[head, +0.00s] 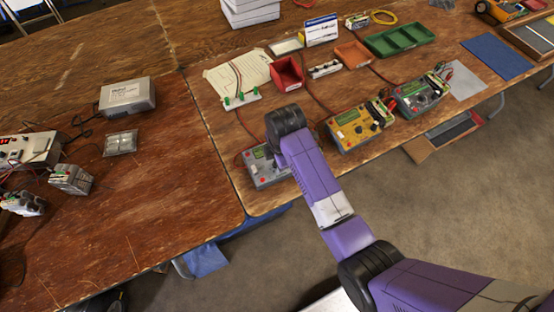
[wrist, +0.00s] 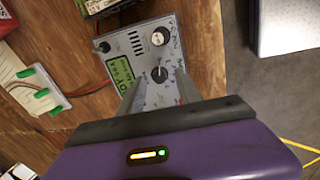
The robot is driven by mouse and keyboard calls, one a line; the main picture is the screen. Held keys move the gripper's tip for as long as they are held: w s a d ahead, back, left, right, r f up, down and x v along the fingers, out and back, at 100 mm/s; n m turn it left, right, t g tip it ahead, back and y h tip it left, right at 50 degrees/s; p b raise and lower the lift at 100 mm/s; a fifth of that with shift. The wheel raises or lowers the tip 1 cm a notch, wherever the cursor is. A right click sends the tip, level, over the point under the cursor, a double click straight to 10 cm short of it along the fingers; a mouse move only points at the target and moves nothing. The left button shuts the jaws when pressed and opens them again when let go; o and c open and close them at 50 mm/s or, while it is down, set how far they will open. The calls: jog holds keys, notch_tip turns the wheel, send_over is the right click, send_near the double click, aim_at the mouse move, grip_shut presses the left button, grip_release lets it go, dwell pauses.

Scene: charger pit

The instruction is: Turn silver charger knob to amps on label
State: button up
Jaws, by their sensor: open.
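The silver charger (head: 262,172) stands near the front edge of the right-hand table in the head view, partly hidden behind my arm. In the wrist view the silver charger (wrist: 122,45) shows a green display (wrist: 119,72) and two knobs. One dark knob (wrist: 160,73) is close to my fingertips; the other knob (wrist: 160,38) is farther up the panel. My gripper (wrist: 158,88) is open, with one finger on each side below the dark knob. I cannot tell whether the fingers touch it. Panel print is too small to read, and no amps label can be made out.
A yellow charger (head: 352,128) and another grey charger (head: 418,95) stand to the right. A board with green terminals (head: 241,98) and a red bin (head: 286,72) lie behind. The left table holds a grey battery box (head: 128,96). Bare wood lies around the silver charger's left side.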

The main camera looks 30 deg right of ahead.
jog(key=shift+w+f, duration=0.1)
jog(key=shift+f, duration=0.4)
jog(key=shift+c, duration=0.4)
grip_shut()
jog(key=shift+r+m, duration=0.1)
jog(key=shift+m, duration=0.2)
jog(key=shift+m+p, duration=0.75)
jog(key=shift+m, duration=0.05)
jog(key=shift+m+p, duration=0.75)
jog(key=shift+m, duration=1.05)
